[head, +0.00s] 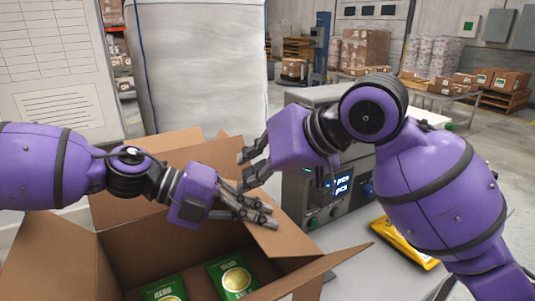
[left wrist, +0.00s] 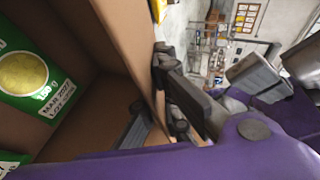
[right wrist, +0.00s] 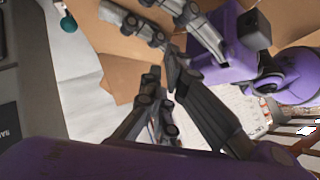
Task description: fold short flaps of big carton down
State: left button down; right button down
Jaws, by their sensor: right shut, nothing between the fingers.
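The big brown carton (head: 150,245) stands open at the lower left of the head view, with green packs (head: 232,277) inside. Its back flaps (head: 180,155) stand up behind my grippers. A flap (head: 266,238) slants at the carton's right side, beneath my left fingers, and another (head: 318,272) sticks out at the front right. My left gripper (head: 258,207) is over the carton; its fingers are apart, on either side of a cardboard edge (left wrist: 148,45) in the left wrist view. My right gripper (head: 247,168) is shut and empty just above the left one, near the back flaps.
A weigher with a lit display (head: 342,187) stands right of the carton, behind my right arm. A yellow packet (head: 405,243) lies on the table (head: 350,240) at the right. A large white sack (head: 200,65) stands behind the carton. My two grippers are very close together.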

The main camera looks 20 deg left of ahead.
jog(key=shift+s+a+f, duration=0.15)
jog(key=shift+s+f, duration=0.1)
jog(key=shift+f, duration=0.25)
jog(key=shift+s+a+f, duration=0.15)
jog(key=shift+s+f, duration=0.05)
jog(key=shift+f, duration=0.3)
